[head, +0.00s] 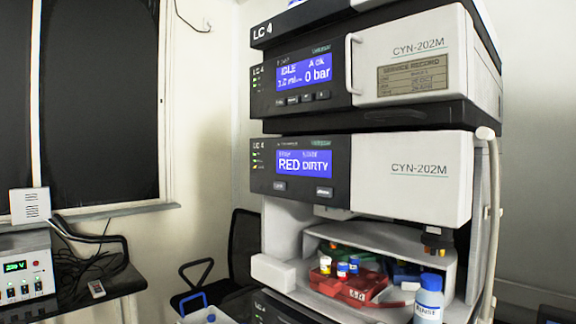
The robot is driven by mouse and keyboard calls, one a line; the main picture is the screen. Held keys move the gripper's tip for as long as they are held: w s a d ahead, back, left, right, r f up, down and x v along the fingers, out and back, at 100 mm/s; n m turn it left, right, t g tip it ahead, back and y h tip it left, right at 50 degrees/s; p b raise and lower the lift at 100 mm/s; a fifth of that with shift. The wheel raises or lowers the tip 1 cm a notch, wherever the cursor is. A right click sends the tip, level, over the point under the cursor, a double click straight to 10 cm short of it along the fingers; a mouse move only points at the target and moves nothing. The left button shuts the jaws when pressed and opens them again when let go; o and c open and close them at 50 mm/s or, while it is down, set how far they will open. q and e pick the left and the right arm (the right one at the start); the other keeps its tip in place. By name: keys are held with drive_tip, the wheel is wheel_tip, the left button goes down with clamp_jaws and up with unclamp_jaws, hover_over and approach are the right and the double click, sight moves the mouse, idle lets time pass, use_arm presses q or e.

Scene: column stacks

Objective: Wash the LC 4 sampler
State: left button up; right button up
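The LC 4 sampler (411,178) is the middle module of the stack, with a light front marked CYN-202M. Its blue display (304,163) reads RED and DIRTY in large letters; the small text above is hard to read. Two buttons, a left one (280,186) and a right one (324,191), sit below the display. A white bottle with a blue cap (428,300), with lettering that looks like RINSE, stands at the bay's front right. Neither gripper is in view.
Above is another LC 4 module (405,62) showing IDLE and 0 bar. Green and blue trays sit behind the red one. A pale hose (492,220) runs down the stack's right side. A dark chair (243,250) and a bench with a powered instrument (25,272) stand left.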

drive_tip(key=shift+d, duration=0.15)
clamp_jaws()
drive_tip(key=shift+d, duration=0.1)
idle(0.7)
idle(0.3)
